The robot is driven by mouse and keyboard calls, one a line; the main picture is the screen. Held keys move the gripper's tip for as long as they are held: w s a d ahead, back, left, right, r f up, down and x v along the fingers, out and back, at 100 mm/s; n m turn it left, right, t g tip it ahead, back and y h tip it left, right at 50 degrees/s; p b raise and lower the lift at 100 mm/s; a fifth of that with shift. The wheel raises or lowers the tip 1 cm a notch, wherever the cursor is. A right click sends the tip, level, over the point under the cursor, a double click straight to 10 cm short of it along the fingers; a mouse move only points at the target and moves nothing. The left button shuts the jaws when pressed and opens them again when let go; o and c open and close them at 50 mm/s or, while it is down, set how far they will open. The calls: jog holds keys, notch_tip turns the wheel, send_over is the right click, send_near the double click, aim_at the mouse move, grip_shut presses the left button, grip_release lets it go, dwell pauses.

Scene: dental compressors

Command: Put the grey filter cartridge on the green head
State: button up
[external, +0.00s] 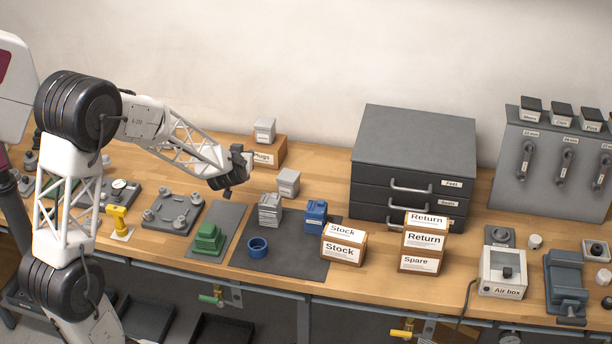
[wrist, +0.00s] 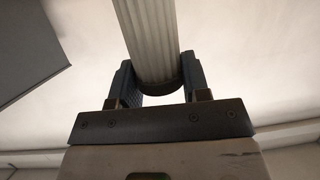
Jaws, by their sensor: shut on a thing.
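My gripper (external: 238,168) is raised above the bench, behind the green head. In the wrist view its two dark fingers (wrist: 160,85) are shut on a pale grey, ribbed cylinder (wrist: 152,38), which looks like the grey filter cartridge. The cylinder runs out of the top of that view, so its far end is hidden. I cannot make out the held cylinder in the external view. The green head (external: 208,238), a stepped green block, stands on a grey mat (external: 231,217) in front of and below my gripper. Nothing shows on top of it.
A grey ribbed part (external: 270,210), a blue head (external: 316,214) and a blue ring (external: 258,248) are on a dark mat (external: 290,263) to the right. A grey block (external: 288,182), Stock box (external: 343,247) and drawer cabinet (external: 415,137) stand nearby. A yellow part (external: 118,221) is left.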

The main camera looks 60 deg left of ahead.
jog(key=shift+s+d+r, duration=0.3)
jog(key=shift+s+r, duration=0.05)
jog(key=shift+s, duration=0.1)
jog(key=s+d+r, duration=0.3)
jog(key=s+d, duration=0.2)
jog(key=s, duration=0.2)
jog(key=s+d+r, duration=0.2)
jog(key=s+d, duration=0.2)
jog(key=s, duration=0.3)
jog(key=s+d+f, duration=0.1)
jog(key=s+d, duration=0.4)
jog(key=s, duration=0.3)
jog(key=s+d+f+t, duration=0.1)
jog(key=s+d+f, duration=0.1)
jog(key=s+d, duration=0.4)
jog(key=shift+s+d+m, duration=0.25)
jog(key=shift+s+m, duration=0.05)
jog(key=shift+s, duration=1)
jog(key=shift+w+a, duration=0.1)
jog(key=shift+w, duration=0.05)
jog(key=w+a+f, duration=0.1)
jog(key=w+a, duration=0.7)
jog(key=w, duration=0.4)
jog(key=shift+a+f, duration=0.25)
jog(key=shift+a, duration=0.05)
jog(key=shift+w, duration=0.1)
